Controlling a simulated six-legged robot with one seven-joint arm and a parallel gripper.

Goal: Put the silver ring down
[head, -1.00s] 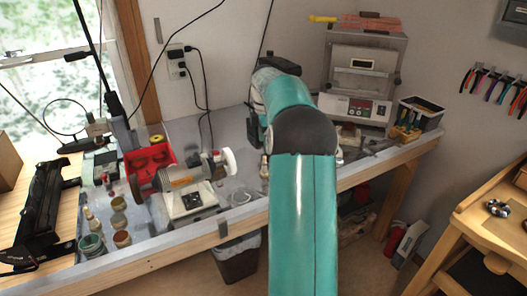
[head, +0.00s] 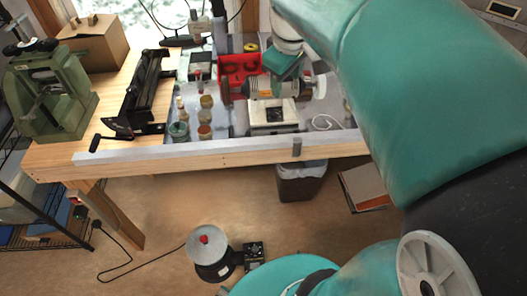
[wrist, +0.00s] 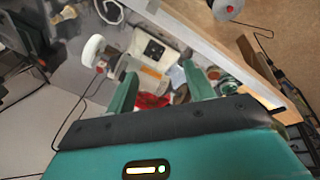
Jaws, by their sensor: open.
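My gripper (wrist: 160,72) shows in the wrist view with its two teal fingers spread apart. I see no ring held between them. In the head view my gripper (head: 281,76) is over the workbench at the bench grinder (head: 270,98); its fingertips are hard to make out there. A pale loop (head: 326,122) lies on the bench right of the grinder, and it also shows at the top of the wrist view (wrist: 109,12). I cannot tell whether this loop is the silver ring. No other ring is clear in either current view.
A red bin (head: 233,84) stands behind the grinder. Several jars (head: 205,116) and a black tool (head: 147,92) are to the left. A wooden bench edge (head: 215,158) runs along the front. A melting pot (head: 210,255) stands on the floor, and a waste bin (head: 300,182) is under the bench.

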